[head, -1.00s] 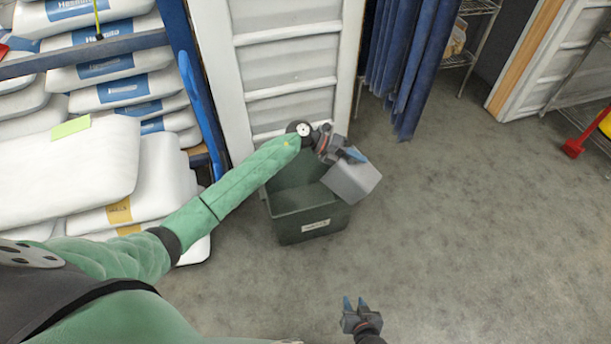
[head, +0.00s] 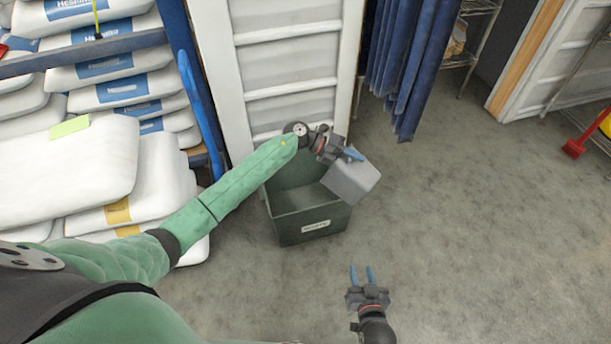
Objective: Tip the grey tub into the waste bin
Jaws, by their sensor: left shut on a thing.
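The grey tub (head: 353,179) is tilted over the right side of the waste bin. My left gripper (head: 350,155) is shut on the tub at its upper edge. The tub's opening and contents are hidden from this view. The waste bin (head: 308,224) is a dark green open box with a white label, standing on the floor against the white panelled wall. My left arm crosses above its left rear part. My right gripper (head: 362,276) is low in the view, in front of the bin, with its two blue fingers apart and nothing between them.
Stacked white sacks (head: 68,170) fill a blue rack on the left. Blue strip curtains (head: 402,65) hang behind and right of the bin. A red tool head (head: 573,149) lies at the far right. The grey floor (head: 470,230) on the right is clear.

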